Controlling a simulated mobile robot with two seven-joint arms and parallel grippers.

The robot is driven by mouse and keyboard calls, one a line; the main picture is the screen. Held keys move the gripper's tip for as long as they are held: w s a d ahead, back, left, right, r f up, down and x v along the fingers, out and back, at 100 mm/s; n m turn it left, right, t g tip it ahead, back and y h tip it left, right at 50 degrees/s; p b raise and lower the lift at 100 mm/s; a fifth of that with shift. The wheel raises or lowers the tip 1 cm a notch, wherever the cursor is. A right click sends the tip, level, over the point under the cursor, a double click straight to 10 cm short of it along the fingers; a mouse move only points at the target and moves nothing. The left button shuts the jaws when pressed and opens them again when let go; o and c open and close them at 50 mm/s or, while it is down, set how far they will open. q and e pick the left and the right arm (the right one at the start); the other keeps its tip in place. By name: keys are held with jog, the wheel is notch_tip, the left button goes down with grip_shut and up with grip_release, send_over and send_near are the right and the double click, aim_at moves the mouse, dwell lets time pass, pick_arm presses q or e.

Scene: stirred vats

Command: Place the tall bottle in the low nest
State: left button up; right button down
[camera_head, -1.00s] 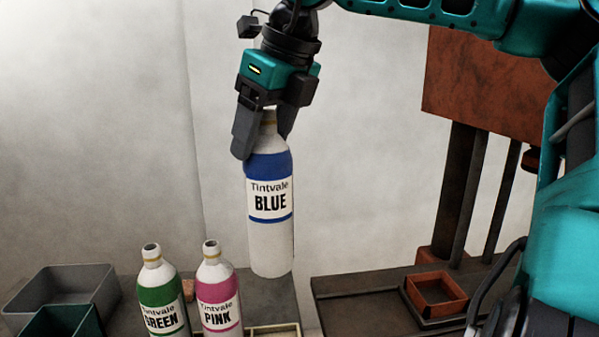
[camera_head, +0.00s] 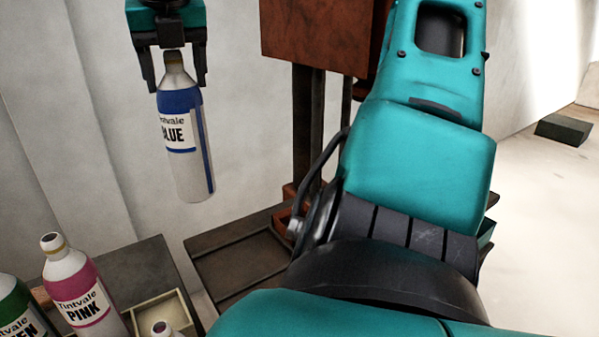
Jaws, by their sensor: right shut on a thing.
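My right gripper (camera_head: 175,76) is shut on the neck of the tall blue-labelled bottle (camera_head: 190,172), at the upper left of the head view. The bottle hangs upright, nearly vertical, clear of any surface, with its label turned partly to the left. The low nest cannot be made out now. My right arm covers much of the middle and lower right. My left gripper is not in view.
A pink-labelled bottle (camera_head: 78,288) and a green-labelled bottle (camera_head: 14,305) stand at the lower left by a pale divided tray (camera_head: 151,314). A dark platform (camera_head: 235,262) lies below the rusty machine block (camera_head: 312,35). A dark block (camera_head: 563,130) lies far right.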

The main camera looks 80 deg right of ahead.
jog(key=s+d+r+m+g+p, duration=0.1)
jog(key=s+d+r+m+g, duration=0.15)
jog(key=s+d+m, duration=0.5)
jog(key=s+d+r+m+g, duration=0.1)
jog(key=s+d+m+g, duration=0.2)
jog(key=s+d+m, duration=0.45)
notch_tip(320, 180, down, 20)
jog(key=b, duration=0.2)
jog(key=shift+s+a+r+m, duration=0.2)
jog(key=shift+s+m, duration=0.2)
jog(key=shift+s, duration=0.05)
jog(key=shift+f, duration=0.1)
jog(key=shift+f, duration=0.2)
jog(key=shift+c, duration=0.8)
grip_release()
jog(key=shift+r, duration=0.1)
